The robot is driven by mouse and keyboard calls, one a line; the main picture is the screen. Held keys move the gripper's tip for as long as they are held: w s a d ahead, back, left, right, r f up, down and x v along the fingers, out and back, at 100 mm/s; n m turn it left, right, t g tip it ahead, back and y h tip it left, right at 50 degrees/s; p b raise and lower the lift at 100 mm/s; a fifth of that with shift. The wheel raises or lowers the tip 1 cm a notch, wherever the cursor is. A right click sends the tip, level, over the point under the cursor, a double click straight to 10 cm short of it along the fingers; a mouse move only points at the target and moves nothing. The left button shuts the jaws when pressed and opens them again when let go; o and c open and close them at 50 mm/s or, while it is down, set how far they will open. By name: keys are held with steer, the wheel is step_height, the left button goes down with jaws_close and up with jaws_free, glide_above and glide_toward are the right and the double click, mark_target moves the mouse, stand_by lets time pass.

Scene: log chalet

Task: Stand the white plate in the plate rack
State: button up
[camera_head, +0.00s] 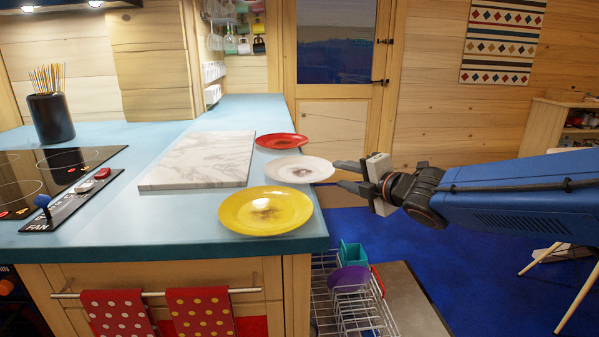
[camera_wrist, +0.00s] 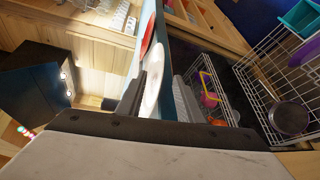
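The white plate (camera_head: 299,169) lies flat on the blue counter near its right edge, between a red plate and a yellow plate. It shows edge-on in the wrist view (camera_wrist: 153,78). My gripper (camera_head: 342,175) is at the plate's right rim, coming from the right. Its fingers are apart, one above and one below the rim's level. I cannot tell whether either touches the plate. The white wire rack (camera_head: 352,322) stands low beside the counter's front right corner. It holds a purple plate (camera_head: 349,279) and a teal container (camera_head: 353,253).
The red plate (camera_head: 281,141) lies behind the white plate, and the yellow plate (camera_head: 265,210) lies in front. A marble board (camera_head: 200,160) lies to the left. Blue floor (camera_head: 440,240) is open right of the counter.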

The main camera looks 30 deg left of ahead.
mark_target(331, 173)
steer(key=shift+f+x, duration=0.1)
steer(key=shift+x, duration=1.6)
steer(key=shift+f+x, duration=0.15)
steer(key=shift+x, duration=1.5)
steer(key=shift+s, duration=0.15)
jaws_close()
